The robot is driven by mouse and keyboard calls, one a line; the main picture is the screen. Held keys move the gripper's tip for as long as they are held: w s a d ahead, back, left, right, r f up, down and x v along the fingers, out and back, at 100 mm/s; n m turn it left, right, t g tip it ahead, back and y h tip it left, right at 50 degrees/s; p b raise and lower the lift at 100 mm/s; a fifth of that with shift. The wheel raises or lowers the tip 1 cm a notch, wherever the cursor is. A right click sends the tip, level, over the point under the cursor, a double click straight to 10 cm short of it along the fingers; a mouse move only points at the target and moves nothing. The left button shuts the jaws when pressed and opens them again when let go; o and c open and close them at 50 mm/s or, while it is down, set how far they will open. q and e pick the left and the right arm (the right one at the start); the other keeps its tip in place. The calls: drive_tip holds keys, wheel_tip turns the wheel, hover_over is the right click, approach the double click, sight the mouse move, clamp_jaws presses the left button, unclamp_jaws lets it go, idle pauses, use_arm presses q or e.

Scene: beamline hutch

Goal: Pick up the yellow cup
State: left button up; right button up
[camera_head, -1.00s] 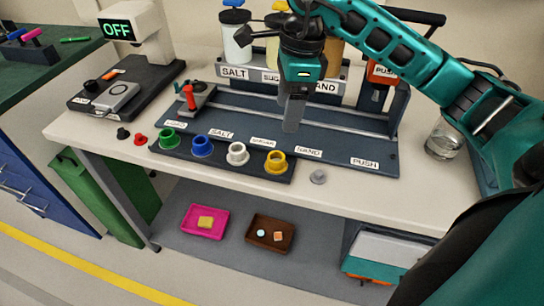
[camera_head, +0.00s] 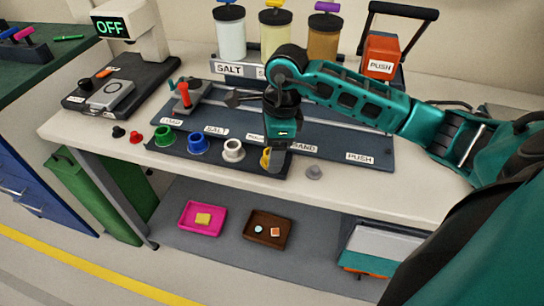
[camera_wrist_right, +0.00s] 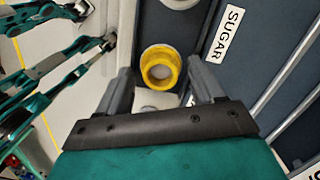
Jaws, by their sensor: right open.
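The yellow cup (camera_head: 265,158) stands at the right end of the dark tray (camera_head: 215,166), partly hidden behind my right gripper. My right gripper (camera_head: 276,160) points down over it. In the right wrist view the yellow cup (camera_wrist_right: 148,62) shows its round open rim between the two open fingers (camera_wrist_right: 160,82), which hold nothing. I cannot tell how far the fingertips are above the cup.
White (camera_head: 233,150), blue (camera_head: 198,143) and green (camera_head: 164,136) cups stand in a row left of the yellow one. A small grey piece (camera_head: 314,172) lies right of the tray. Behind are jars and a red-orange PUSH device (camera_head: 381,52). The table's front strip is mostly clear.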

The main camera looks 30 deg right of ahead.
drive_tip(key=c, duration=1.1)
drive_tip(key=shift+r, duration=0.15)
drive_tip(key=shift+c, duration=0.2)
wheel_tip(320, 180, up, 20)
drive_tip(key=p, duration=0.1)
